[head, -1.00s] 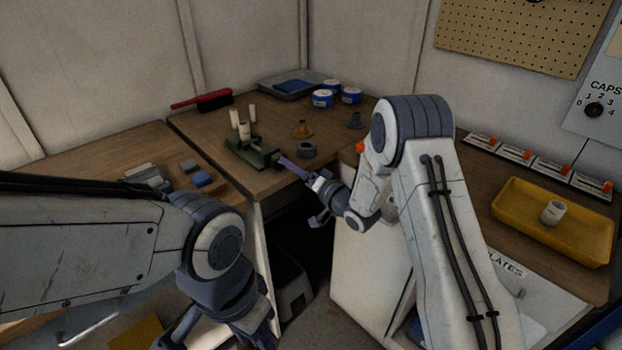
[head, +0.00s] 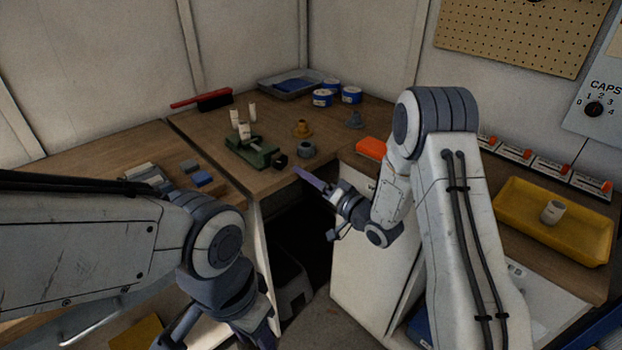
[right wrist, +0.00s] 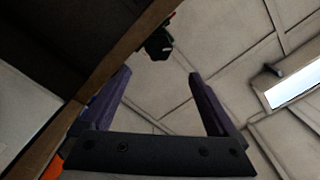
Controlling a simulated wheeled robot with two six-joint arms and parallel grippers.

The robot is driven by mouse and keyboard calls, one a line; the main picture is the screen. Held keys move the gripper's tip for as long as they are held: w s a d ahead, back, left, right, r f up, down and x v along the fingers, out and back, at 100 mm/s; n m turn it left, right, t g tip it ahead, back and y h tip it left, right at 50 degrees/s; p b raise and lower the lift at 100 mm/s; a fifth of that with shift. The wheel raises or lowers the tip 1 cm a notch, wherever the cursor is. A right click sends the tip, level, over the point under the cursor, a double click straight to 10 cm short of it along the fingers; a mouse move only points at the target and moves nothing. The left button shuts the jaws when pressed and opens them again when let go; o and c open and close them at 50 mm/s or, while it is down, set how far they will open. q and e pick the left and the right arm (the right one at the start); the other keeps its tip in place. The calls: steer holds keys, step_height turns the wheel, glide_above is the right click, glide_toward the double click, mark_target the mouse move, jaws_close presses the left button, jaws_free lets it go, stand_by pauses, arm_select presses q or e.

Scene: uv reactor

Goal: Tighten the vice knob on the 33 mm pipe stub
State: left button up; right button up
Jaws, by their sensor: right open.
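The green vice (head: 249,152) stands near the front edge of the wooden bench, with a pale pipe stub (head: 243,131) upright in it. Its dark knob (head: 281,161) faces the front right and also shows at the top of the right wrist view (right wrist: 158,44). My right gripper (head: 315,186) is open and empty, apart from the knob, to its lower right and in front of the bench edge. In the right wrist view its two purple fingers (right wrist: 155,95) stand wide apart. My left gripper (head: 225,340) hangs at the bottom; its jaws are not clear.
Two white pipe pieces (head: 252,112) stand behind the vice. A grey ring-like part (head: 306,149) and a yellow-brown fitting (head: 302,129) stand right of it. A yellow tray (head: 603,243) holds a white cap on the right bench. Open space lies below the bench edge.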

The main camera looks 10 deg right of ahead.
steer(key=shift+s, duration=0.1)
stand_by(0.3)
steer(key=b+v, duration=0.1)
steer(key=v, duration=0.9)
steer(key=shift+b, duration=0.3)
steer(key=shift+s+d, duration=0.1)
steer(key=shift+d, duration=0.05)
